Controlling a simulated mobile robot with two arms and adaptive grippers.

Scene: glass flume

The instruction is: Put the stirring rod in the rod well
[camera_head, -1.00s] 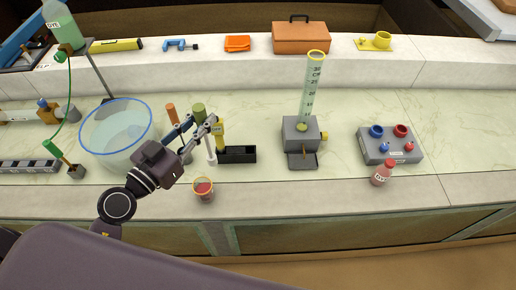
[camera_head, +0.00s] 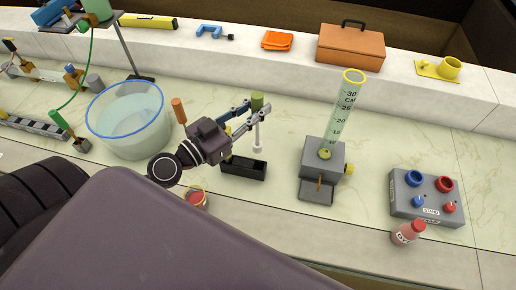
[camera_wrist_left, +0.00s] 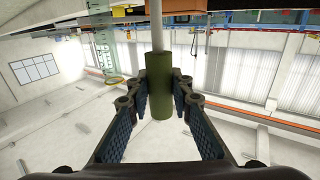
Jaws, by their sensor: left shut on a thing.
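The stirring rod has a green handle (camera_head: 257,103) and a pale shaft with a wider foot (camera_head: 257,148). My left gripper (camera_head: 262,108) is shut on the green handle and holds the rod about upright. In the left wrist view the green handle (camera_wrist_left: 159,85) sits between the two fingers (camera_wrist_left: 160,100). In the head view the foot appears just above the back right of a black open box (camera_head: 243,169), which may be the rod well. I cannot tell the height gap. My right gripper is not in view.
A glass basin (camera_head: 128,122) with a blue rim stands left of my gripper. An orange handle (camera_head: 179,110) shows beside it. A red-filled cup (camera_head: 196,198) is at the front. A grey stand (camera_head: 322,165) holds a measuring cylinder (camera_head: 345,105) to the right. Counter between box and stand is clear.

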